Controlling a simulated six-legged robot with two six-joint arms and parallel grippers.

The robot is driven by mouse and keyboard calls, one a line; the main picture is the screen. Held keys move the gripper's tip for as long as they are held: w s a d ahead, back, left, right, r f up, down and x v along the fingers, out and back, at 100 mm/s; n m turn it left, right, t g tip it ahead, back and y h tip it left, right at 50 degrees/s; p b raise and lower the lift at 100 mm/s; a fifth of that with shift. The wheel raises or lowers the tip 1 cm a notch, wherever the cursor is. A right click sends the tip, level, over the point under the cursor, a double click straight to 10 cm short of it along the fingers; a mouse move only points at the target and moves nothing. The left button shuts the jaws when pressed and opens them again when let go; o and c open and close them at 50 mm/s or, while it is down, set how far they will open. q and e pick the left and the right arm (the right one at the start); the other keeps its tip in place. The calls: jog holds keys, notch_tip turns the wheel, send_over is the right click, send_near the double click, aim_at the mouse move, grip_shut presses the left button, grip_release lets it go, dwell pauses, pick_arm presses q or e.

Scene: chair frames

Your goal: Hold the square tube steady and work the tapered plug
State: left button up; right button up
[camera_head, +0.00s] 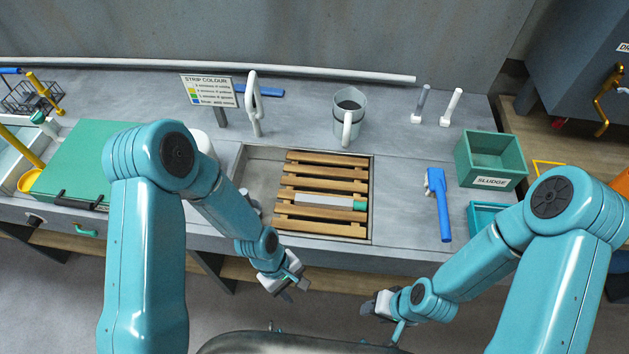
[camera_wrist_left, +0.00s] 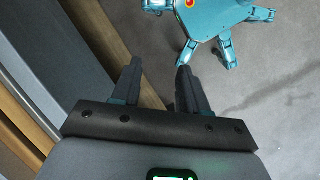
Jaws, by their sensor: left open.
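A pale square tube (camera_head: 322,199) lies across the wooden slats in the sink, in the head view. A small green plug (camera_head: 360,204) sits at its right end; I cannot tell how deep it is seated. My left gripper (camera_head: 293,287) is in front of the counter's front edge, apart from the tube. In the left wrist view its two fingers (camera_wrist_left: 158,75) are spread with nothing between them. My right gripper (camera_head: 371,306) is also in front of the counter, to the right; its jaw state is too small to make out.
The slatted wooden rack (camera_head: 318,228) spans the sink. A grey jug (camera_head: 349,112) and a tap (camera_head: 254,103) stand behind it. A blue-handled tool (camera_head: 441,205) and a green SLUDGE box (camera_head: 491,160) are at the right. A green board (camera_head: 82,158) is at the left.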

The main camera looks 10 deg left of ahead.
pick_arm(q)
jog(key=w+d+n+g+y, duration=0.1)
jog(key=w+n, duration=0.2)
jog(key=n, duration=0.3)
notch_tip(320, 180, up, 12)
jog(key=n+t+y, duration=0.2)
jog(key=t+y, duration=0.1)
send_over(313, 199)
jog(key=shift+d, duration=0.1)
notch_tip(313, 199, down, 8)
jog(key=shift+r, duration=0.1)
grip_shut()
jog(key=shift+w, duration=0.1)
dwell(0.5)
jog(key=shift+o, duration=0.7)
grip_release()
